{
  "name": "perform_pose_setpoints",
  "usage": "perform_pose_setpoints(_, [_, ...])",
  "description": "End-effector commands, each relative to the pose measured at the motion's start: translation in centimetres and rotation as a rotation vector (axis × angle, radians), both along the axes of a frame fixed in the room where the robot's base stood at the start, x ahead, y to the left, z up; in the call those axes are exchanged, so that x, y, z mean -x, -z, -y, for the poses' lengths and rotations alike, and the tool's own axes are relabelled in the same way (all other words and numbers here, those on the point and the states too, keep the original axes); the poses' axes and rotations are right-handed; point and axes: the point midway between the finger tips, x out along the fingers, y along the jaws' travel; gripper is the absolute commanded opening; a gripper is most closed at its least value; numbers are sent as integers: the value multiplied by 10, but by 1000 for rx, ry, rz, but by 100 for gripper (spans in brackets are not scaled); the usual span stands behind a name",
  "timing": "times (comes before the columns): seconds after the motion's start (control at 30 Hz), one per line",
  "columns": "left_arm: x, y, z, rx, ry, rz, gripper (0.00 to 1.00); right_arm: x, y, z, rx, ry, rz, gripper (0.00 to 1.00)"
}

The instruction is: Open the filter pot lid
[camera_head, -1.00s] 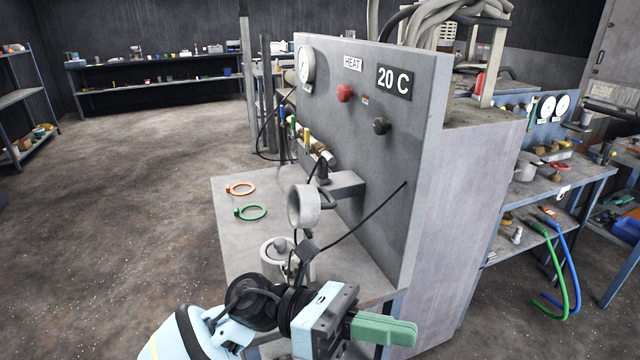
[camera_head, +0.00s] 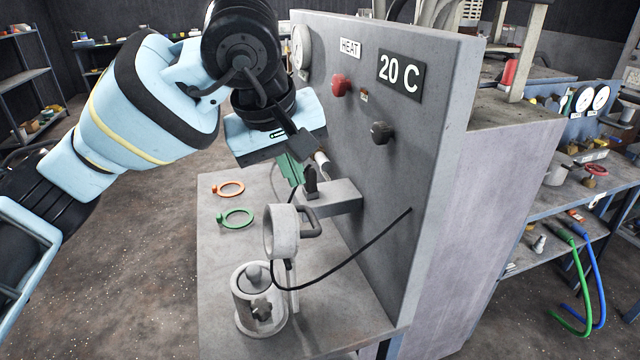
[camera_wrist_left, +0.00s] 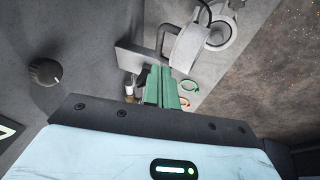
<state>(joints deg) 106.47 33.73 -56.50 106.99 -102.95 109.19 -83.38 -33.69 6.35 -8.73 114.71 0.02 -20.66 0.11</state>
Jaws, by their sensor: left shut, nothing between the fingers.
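The filter pot (camera_head: 239,311) is a grey cylinder on the bench. The pot shows partly there too. My right gripper is not in view.
The upright panel (camera_head: 405,160) with gauge, knobs and a 20 C sign stands right of the gripper. A bracket (camera_head: 335,199) juts from it. An orange ring (camera_head: 231,189) and a green ring (camera_head: 237,219) lie on the bench. A black cable hangs across the panel.

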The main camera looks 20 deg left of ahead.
Motion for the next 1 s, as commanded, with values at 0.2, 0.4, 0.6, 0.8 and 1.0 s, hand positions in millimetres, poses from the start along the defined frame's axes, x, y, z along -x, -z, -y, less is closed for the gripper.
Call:
perform_pose_setpoints(0.2, [-1,-6,-6,-29,-8,20,0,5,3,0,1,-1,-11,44])
perform_pose_setpoints(0.4, [-5,4,-5,-26,-7,17,0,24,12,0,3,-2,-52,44])
perform_pose_setpoints(0.6, [-17,34,-3,-26,-7,15,0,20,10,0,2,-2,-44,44])
perform_pose_setpoints(0.8, [-30,63,-1,-25,-6,16,0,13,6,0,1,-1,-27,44])
perform_pose_setpoints(1.0, [-38,81,0,-24,-7,18,0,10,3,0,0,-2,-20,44])
